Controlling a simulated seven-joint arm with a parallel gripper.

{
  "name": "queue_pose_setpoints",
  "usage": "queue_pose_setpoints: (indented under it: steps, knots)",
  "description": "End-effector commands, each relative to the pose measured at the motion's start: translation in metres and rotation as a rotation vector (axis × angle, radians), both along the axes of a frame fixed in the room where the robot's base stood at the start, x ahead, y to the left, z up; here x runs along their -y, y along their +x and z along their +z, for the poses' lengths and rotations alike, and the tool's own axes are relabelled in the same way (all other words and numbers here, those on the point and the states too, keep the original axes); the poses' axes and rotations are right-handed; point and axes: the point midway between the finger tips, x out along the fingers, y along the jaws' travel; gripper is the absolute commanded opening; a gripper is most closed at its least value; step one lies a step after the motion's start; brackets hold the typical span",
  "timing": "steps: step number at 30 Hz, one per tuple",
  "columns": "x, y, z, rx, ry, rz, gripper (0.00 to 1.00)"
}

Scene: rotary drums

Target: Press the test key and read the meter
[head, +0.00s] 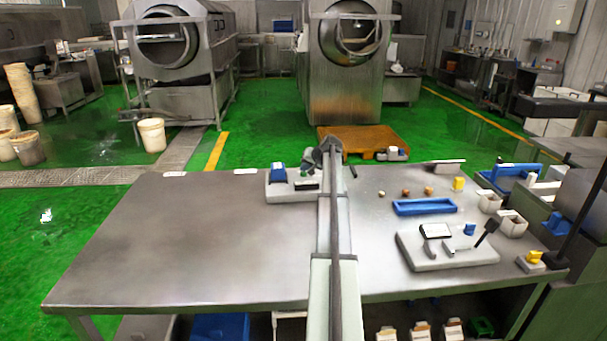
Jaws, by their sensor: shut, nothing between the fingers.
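My arm reaches from the bottom middle across the metal table (180,240) to its far edge. My gripper (308,171) is shut and small in the picture, at or just above a pale board (279,192) with a blue block (278,172) and a dark strip. I cannot tell whether it touches the board. A second pale board (445,262) at the right carries a dark-framed panel (435,230), grey raised parts, a blue piece (469,229) and a black lever (487,232). Neither a test key nor a meter reading can be made out at this size.
Right of my arm are a blue tray (424,207), several small round items, a yellow block (458,184), pale cups (512,224) and a yellow-topped piece (531,260). A black pole (585,215) stands at the right. The table's left half is mostly clear.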

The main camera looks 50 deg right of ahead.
Motion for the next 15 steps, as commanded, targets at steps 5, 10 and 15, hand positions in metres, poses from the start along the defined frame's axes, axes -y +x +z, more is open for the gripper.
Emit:
queue_pose_setpoints:
  steps: [5,10,15]
  knots:
    - [0.0003,0.0002,0.0087,0.0,0.0,0.0,0.0]
    - [0.0001,0.0,0.0122,0.0,0.001,-0.001,0.0]
    - [0.0001,0.0,0.0122,0.0,0.001,-0.001,0.0]
